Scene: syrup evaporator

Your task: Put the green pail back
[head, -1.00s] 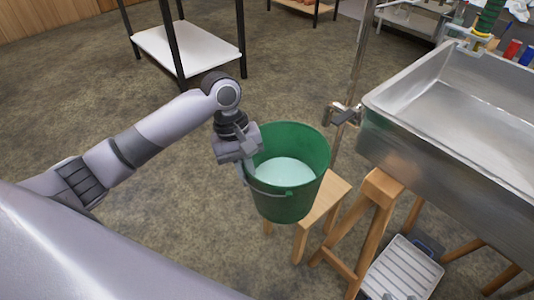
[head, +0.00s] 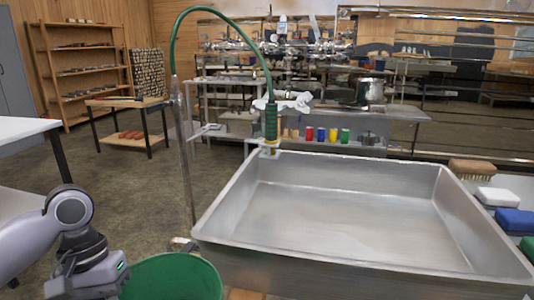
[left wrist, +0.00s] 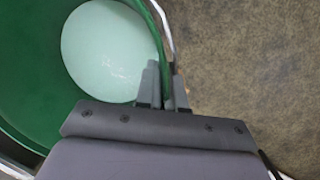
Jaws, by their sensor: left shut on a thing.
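The green pail (head: 175,277) shows at the bottom edge of the head view, its lower part cut off. A pale, whitish round surface shows inside it in the left wrist view; I cannot tell whether it is liquid or the pail's floor. My left gripper (head: 95,276) is at the pail's left side in the head view. In the left wrist view its two fingers (left wrist: 163,88) are shut on the rim of the pail (left wrist: 22,95). What stands under the pail is out of view. My right gripper is not in view.
A large steel basin (head: 340,215) stands right of the pail, with a valve (head: 184,244) at its near left corner. A pole with a green hose (head: 272,120) rises beside it. A brush (head: 471,167) and sponges lie at right. A white-topped table (head: 25,128) is at left.

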